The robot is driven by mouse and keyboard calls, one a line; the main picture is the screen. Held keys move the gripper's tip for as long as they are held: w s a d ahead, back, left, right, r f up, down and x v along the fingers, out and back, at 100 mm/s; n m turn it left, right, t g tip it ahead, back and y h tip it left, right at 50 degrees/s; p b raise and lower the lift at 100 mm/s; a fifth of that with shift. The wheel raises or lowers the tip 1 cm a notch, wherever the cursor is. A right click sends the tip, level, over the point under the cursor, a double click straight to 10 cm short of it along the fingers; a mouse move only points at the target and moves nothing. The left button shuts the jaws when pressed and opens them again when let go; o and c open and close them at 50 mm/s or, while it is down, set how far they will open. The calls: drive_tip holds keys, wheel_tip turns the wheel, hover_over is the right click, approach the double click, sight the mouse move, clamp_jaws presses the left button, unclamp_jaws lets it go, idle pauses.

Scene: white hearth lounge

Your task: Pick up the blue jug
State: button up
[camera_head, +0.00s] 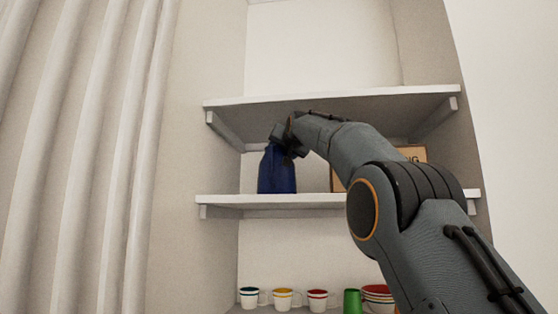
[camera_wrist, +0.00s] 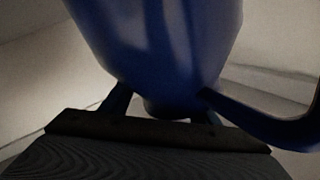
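The blue jug (camera_head: 277,170) stands upright on the middle shelf (camera_head: 330,199), near its left end. My gripper (camera_head: 284,141) is at the jug's top, reaching in from the right under the upper shelf. In the wrist view the jug (camera_wrist: 160,45) fills the upper middle, with its narrow end between my two fingers (camera_wrist: 165,108). The fingers are apart, and a small gap shows beside the left one. Their tips are hidden behind the jug. The jug's dark handle (camera_wrist: 265,128) curves out at the right.
The upper shelf (camera_head: 330,98) is close above my gripper. A tan box (camera_head: 413,153) stands to the right, partly hidden by my arm. A pale curtain (camera_head: 85,150) hangs at left.

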drive_tip(key=c, duration=0.4)
drive_tip(key=shift+r, duration=0.1)
drive_tip(key=shift+c, duration=0.3)
drive_tip(key=shift+r, duration=0.2)
